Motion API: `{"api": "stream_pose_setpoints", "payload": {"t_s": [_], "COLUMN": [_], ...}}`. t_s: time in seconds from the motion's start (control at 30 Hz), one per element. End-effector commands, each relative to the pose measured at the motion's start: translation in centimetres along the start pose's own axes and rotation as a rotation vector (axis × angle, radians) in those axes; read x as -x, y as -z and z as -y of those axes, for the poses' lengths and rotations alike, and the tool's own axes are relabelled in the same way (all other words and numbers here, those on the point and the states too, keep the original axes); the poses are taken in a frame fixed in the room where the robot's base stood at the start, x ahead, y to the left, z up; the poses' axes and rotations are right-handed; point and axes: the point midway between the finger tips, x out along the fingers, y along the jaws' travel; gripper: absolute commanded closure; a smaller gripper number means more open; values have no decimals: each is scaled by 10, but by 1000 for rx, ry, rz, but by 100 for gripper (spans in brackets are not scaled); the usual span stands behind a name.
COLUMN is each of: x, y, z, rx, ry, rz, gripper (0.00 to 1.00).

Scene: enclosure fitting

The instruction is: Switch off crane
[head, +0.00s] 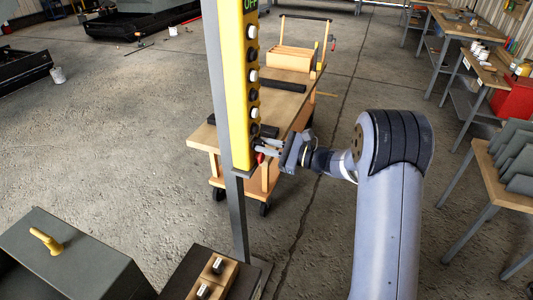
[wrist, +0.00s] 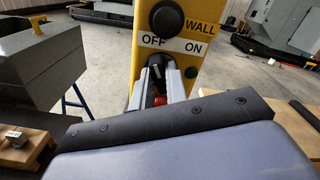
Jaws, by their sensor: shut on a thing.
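The yellow crane control box (head: 240,90) hangs on a grey post, with a column of black and white buttons. In the wrist view its lower face (wrist: 143,62) carries OFF and ON labels and a black round button (wrist: 167,18) beside a WALL label. My gripper (head: 266,147) reaches the bottom of the box from the right. In the wrist view its fingers (wrist: 161,78) are closed around a dark switch part below the labels, with a bit of red (wrist: 159,101) between them. The fingers hide most of this switch, so its setting cannot be told.
A wooden cart (head: 285,103) stands behind the post. A grey box with a yellow handle (head: 75,250) is at the lower left. A small wooden block with switches (head: 213,275) lies near the post's foot. Workbenches (head: 470,45) line the right; open floor is at left.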

Motion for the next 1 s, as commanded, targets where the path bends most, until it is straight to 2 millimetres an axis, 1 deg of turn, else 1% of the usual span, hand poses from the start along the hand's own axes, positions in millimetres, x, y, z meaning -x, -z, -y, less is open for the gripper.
{"api": "stream_pose_setpoints", "payload": {"t_s": [0.03, 0.2, 0.57, 0.6, 0.83, 1.0], "x": [0, 0, 0, 0, 0, 0], "y": [4, 1, 0, 0, 0, 0], "z": [-2, -1, 0, 0, 0, 0], "rx": [20, 59, 67, 67, 66, 65], "ry": [1, 0, -1, -1, 0, 0], "rz": [2, 2, 1, 0, 0, 0], "gripper": [100, 100, 100, 83, 64, 64]}}
